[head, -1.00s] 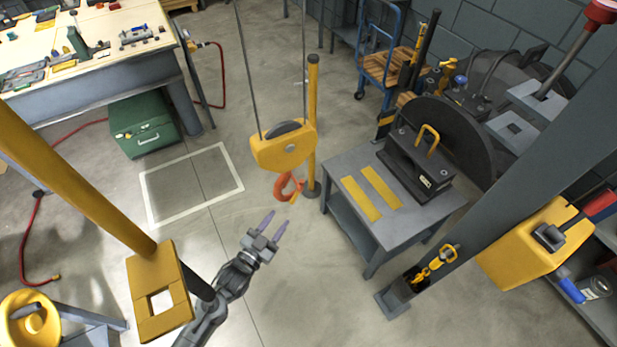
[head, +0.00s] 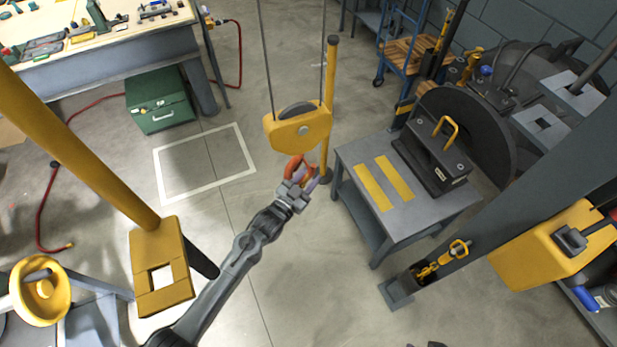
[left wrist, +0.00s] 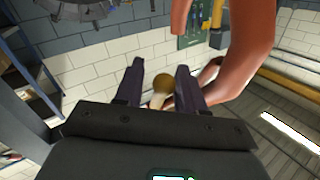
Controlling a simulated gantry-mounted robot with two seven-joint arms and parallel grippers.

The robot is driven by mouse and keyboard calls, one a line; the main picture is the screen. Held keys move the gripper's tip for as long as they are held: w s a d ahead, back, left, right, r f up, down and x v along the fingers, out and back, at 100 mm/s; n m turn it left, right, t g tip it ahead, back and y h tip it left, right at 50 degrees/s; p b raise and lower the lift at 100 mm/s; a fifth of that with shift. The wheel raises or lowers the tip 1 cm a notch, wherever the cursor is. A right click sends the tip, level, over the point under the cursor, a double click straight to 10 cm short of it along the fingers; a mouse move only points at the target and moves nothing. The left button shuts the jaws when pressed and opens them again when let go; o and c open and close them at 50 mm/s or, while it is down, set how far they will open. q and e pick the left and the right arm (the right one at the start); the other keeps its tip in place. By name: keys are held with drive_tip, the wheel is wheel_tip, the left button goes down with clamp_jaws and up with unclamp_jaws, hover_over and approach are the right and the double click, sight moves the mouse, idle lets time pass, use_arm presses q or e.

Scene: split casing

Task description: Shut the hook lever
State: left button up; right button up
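The orange hook (head: 292,164) hangs below the yellow pulley block (head: 283,131) on two cables. My left gripper (head: 307,179) is at the hook and hides its lower part in the head view. In the left wrist view my left gripper (left wrist: 160,68) has its two dark fingers apart. A brown knob on a pale stem (left wrist: 162,83), apparently the lever, shows between and beyond them; I cannot tell whether they touch it. The thick orange hook (left wrist: 252,48) curves close by on the right. My right gripper is not clearly visible.
A yellow post (head: 332,90) stands just behind the hook. A grey table (head: 365,160) with a black casing block (head: 438,165) is to the right. A yellow column (head: 80,150) rises at left. The floor around a white-outlined square (head: 160,175) is clear.

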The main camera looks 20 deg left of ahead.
use_arm(q)
drive_tip(key=shift+w, duration=0.15)
drive_tip(key=shift+c, duration=0.3)
clamp_jaws()
drive_tip(key=shift+f, duration=0.1)
